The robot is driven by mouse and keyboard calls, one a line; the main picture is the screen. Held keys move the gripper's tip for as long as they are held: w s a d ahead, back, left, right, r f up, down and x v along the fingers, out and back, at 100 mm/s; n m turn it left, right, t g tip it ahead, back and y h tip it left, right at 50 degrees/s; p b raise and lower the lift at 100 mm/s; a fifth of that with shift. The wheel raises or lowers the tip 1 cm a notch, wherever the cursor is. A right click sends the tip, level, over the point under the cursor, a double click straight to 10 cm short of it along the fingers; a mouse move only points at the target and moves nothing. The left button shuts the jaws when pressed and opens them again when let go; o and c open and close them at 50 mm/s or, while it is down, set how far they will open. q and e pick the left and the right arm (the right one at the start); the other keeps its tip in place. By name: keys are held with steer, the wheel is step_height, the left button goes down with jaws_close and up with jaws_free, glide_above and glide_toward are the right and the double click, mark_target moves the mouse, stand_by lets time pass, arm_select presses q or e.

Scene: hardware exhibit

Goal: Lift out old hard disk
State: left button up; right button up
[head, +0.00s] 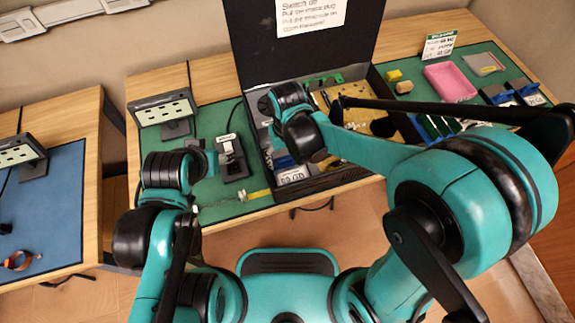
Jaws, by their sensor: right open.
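An open black computer case (350,178) stands on the green mat, its lid raised at the back. A white label (292,175) ending in "GB" shows at its front left, beside a blue part (284,161); this looks like the old hard disk, partly covered by my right wrist. My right arm reaches in from the right over the case. My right gripper (268,104) is over the case's left part, open, its fingers mostly hidden by the wrist. My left gripper (205,158) is left of the case above the mat; its fingers cannot be made out.
A second table with a blue mat (50,210) stands left.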

mark_target(288, 158)
steer(key=shift+r, duration=0.1)
steer(key=shift+c, duration=0.3)
steer(key=c, duration=0.4)
steer(key=shift+c, duration=0.2)
steer(key=shift+r, duration=0.1)
step_height(288, 158, up, 8)
steer(key=p, duration=0.4)
steer(key=shift+r, duration=0.2)
steer(key=shift+r+p, duration=0.3)
steer(key=shift+r, duration=0.4)
